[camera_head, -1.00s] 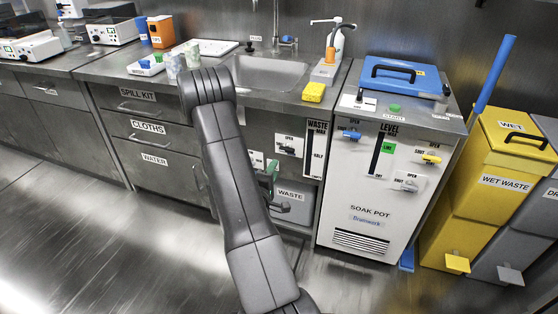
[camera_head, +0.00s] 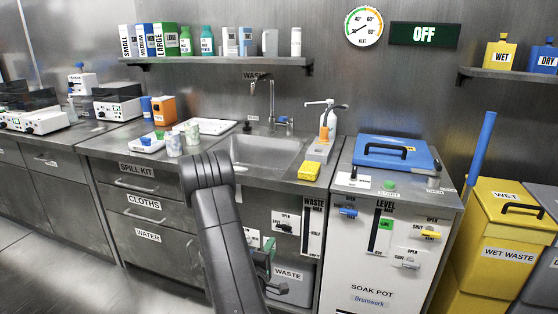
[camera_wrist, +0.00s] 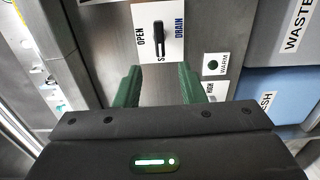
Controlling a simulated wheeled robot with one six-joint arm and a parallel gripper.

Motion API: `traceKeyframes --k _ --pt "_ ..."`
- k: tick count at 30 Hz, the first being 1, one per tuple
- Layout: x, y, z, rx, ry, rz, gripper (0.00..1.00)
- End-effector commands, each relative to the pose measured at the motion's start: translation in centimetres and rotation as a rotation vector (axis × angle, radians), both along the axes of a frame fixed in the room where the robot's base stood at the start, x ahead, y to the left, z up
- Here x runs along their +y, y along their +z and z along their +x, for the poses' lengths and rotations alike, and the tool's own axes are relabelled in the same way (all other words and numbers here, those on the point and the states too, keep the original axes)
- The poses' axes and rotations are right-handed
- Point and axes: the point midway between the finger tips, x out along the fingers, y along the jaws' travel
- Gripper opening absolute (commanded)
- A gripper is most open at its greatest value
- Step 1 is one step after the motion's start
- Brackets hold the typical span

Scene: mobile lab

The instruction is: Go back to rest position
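My gripper's two green fingers (camera_wrist: 157,86) show in the wrist view, spread apart with nothing between them. Beyond them is the OPEN/DRAIN panel (camera_wrist: 172,36) with a dark lever standing along it. In the head view my arm reaches down in front of the sink cabinet. The gripper (camera_head: 266,262) shows there only in part, as green behind the arm, close to the cabinet's lower front. The same panel also shows in the head view (camera_head: 287,222), above and right of the gripper.
The soak pot (camera_head: 375,275) stands right of the sink (camera_head: 265,152), with a blue lid (camera_head: 393,155) on top. A yellow wet waste bin (camera_head: 508,232) is farther right. Drawers (camera_head: 145,205) are left of my arm. Cups, a white tray and a yellow sponge (camera_head: 309,171) are on the counter. Open floor is at lower left.

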Motion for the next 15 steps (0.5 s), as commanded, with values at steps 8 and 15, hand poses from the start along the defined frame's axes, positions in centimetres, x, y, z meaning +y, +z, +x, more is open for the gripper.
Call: traceKeyframes --k 8,15 --pt "-1.9 -0.1 5.4 -0.004 -0.004 0.001 0.36" --pt "-2.9 0.0 8.6 -0.002 -0.002 0.002 0.36"
